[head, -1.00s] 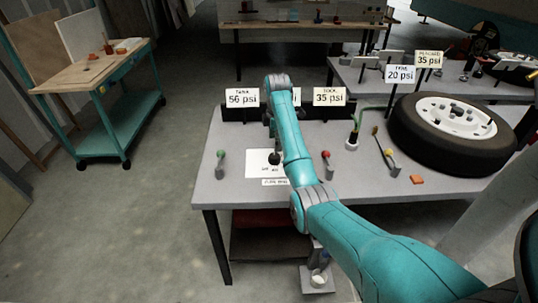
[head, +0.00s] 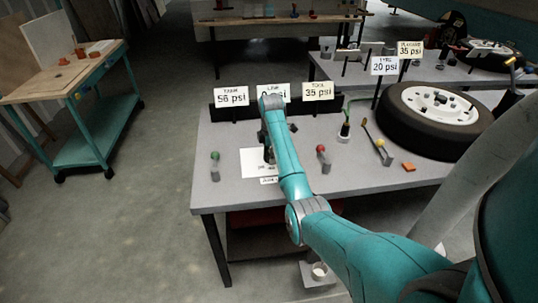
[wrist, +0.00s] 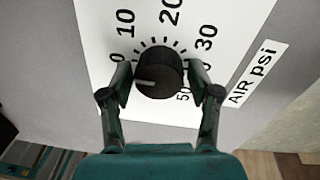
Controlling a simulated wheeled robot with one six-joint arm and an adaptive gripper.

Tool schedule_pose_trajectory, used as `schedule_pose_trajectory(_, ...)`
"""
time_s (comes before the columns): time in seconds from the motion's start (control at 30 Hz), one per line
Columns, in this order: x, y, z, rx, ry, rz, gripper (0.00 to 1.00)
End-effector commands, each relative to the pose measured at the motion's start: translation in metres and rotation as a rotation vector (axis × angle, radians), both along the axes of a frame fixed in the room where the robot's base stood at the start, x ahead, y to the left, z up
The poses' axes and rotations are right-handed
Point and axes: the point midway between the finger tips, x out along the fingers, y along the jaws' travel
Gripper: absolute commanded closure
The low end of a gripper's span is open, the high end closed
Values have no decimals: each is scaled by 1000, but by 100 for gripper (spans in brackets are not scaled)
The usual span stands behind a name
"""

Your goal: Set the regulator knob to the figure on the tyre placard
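The black regulator knob (wrist: 168,74) sits on a white dial plate (wrist: 97,22) with figures 0, 10, 20, 30 and 50; 40 is hidden near the right finger. Its white pointer faces left, around the zero end. My gripper (wrist: 160,78) is open, with one fingertip close on each side of the knob; contact is unclear. In the head view, my gripper (head: 269,155) is over the white plate (head: 254,163), the knob mostly hidden. The placard sign (head: 410,48) reads 35 psi. The line sign (head: 273,92), partly covered by my arm, seems to read 0 psi.
Other signs read tank (head: 231,97) 56 psi, tool (head: 318,91) 35 psi and tyre (head: 384,66) 20 psi. A green-topped valve (head: 215,166) and a red-topped valve (head: 322,158) flank the plate. A wheel (head: 400,127) lies at right.

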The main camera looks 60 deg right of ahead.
Motion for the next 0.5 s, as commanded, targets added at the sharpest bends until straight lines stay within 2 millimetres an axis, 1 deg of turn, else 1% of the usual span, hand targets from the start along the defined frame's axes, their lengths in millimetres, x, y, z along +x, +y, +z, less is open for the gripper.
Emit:
schedule_pose_trajectory(0.03, 0, 0, 0, 0, 0, 0, 59)
schedule_pose_trajectory(0.13, 0, 0, 0, 0, 0, 0, 84)
schedule_pose_trajectory(0.17, 0, 0, 0, 0, 0, 0, 87)
schedule_pose_trajectory(0.5, 0, 0, 0, 1, 1, -39, 87)
